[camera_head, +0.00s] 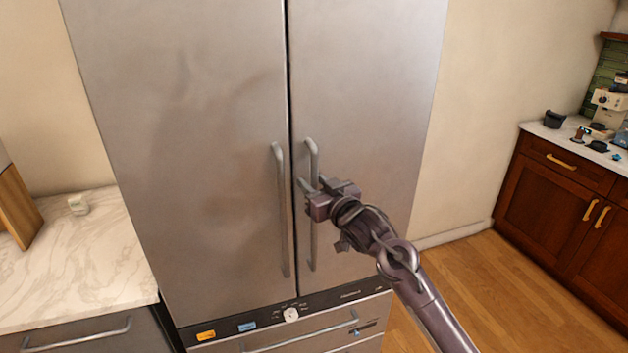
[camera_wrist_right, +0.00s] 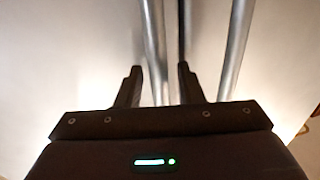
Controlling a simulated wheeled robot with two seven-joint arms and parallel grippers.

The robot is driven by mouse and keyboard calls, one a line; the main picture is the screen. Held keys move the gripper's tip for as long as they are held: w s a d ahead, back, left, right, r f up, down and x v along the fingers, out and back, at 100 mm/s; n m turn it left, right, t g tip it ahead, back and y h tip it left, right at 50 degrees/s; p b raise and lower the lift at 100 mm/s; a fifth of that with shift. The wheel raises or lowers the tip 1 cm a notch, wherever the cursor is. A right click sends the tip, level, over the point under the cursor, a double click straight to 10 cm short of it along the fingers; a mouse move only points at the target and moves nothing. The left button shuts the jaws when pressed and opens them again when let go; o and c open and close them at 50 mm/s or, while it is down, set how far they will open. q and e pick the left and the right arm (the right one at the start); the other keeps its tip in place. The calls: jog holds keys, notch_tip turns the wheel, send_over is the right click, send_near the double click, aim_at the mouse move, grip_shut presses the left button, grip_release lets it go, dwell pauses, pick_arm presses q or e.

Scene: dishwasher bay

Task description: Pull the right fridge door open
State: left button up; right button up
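The right fridge door (camera_head: 365,95) is a tall grey steel panel, and it looks shut, with a thin dark seam beside the left door. Its vertical bar handle (camera_head: 312,155) runs close to the left door's handle (camera_head: 283,215). My right gripper (camera_head: 313,186) is at the upper part of the right door's handle. In the right wrist view, my right gripper's two fingers (camera_wrist_right: 160,82) are apart, with one handle bar (camera_wrist_right: 153,45) between them and small gaps visible. Whether a finger touches the bar is not clear. My left gripper is not in view.
The left fridge door (camera_head: 185,130) looks shut. A drawer handle (camera_head: 300,335) lies below the doors. A marble counter (camera_head: 70,260) is at the left. Brown cabinets (camera_head: 555,205) stand at the far right, with open wooden floor (camera_head: 490,285) before them.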

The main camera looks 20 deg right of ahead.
grip_shut()
dwell(0.5)
